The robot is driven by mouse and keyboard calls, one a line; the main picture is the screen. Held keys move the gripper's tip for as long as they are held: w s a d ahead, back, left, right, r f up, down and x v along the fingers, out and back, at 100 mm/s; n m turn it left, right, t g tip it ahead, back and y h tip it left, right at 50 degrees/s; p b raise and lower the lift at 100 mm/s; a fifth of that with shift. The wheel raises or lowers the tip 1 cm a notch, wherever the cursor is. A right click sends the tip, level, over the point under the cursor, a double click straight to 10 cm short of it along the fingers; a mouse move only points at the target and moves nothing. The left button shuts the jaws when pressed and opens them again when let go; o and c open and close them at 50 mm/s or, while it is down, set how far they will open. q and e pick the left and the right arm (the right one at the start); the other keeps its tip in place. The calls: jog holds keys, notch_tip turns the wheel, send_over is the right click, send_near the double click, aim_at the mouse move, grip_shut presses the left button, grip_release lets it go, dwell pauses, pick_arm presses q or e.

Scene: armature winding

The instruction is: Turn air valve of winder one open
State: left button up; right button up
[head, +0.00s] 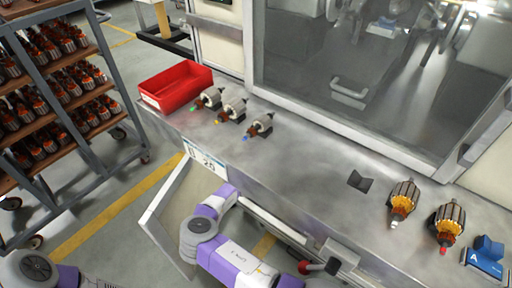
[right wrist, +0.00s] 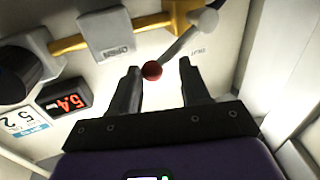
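The air valve shows in the right wrist view: a grey lever (right wrist: 182,45) runs from a pale hub (right wrist: 206,20) on a yellow fitting (right wrist: 155,22) down left to a red ball knob (right wrist: 152,71). My right gripper (right wrist: 165,70) is open, its two dark fingers either side of the knob, which is nearer the left finger. I cannot tell whether they touch. In the head view my right arm reaches towards the open front under winder one's ledge (head: 310,180); its gripper and the valve are hidden there. My left gripper is out of view.
Beside the valve are a red digital display (right wrist: 65,98), a dark round part (right wrist: 25,68) and a grey block (right wrist: 105,34). A red bin (head: 178,88) and several armatures (head: 260,124) sit on the ledge. An open door panel (head: 160,225) stands beside my arm; a rack (head: 70,120) stands left.

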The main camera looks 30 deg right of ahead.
jog(key=shift+s, duration=0.1)
grip_shut()
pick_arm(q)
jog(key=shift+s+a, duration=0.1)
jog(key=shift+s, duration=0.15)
pick_arm(e)
jog(key=shift+f, duration=0.25)
